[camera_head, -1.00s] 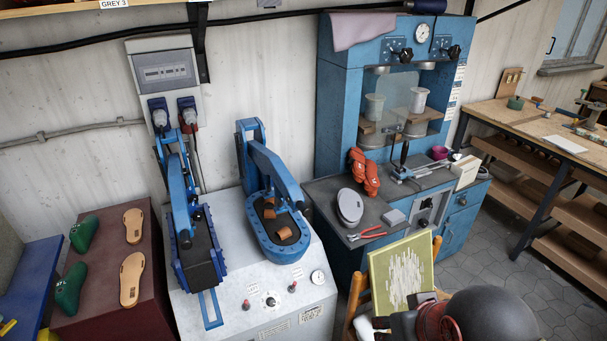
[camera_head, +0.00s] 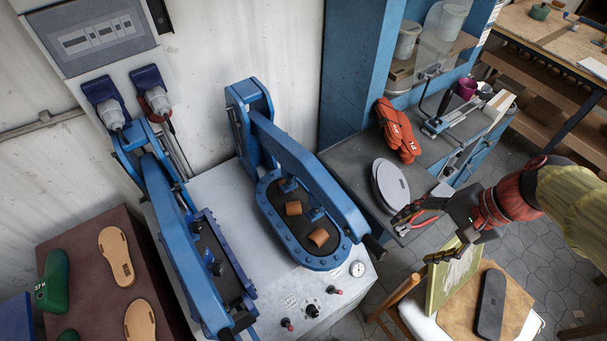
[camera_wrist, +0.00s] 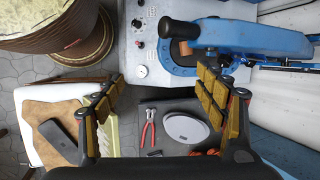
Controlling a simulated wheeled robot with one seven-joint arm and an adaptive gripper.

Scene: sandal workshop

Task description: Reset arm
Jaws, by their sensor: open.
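My gripper (camera_head: 425,236) is at the right of the head view, at the front edge of the dark bench top, with nothing seen between its fingers. In the wrist view its two padded fingers (camera_wrist: 165,103) are spread wide apart. Beyond them lie red-handled pliers (camera_wrist: 148,128) and a pale oval pad (camera_wrist: 186,130) on the bench top. In the head view my arm partly covers the pliers, while the oval pad (camera_head: 390,186) shows clear of it.
The blue press (camera_head: 310,170) with its lever stands left of my gripper. A chair seat (camera_head: 522,300) below my arm bears a dark sole (camera_head: 490,305); a yellow-green board (camera_head: 450,282) leans there. Orange gloves (camera_head: 397,130) lie behind the oval pad. Floor shows at right.

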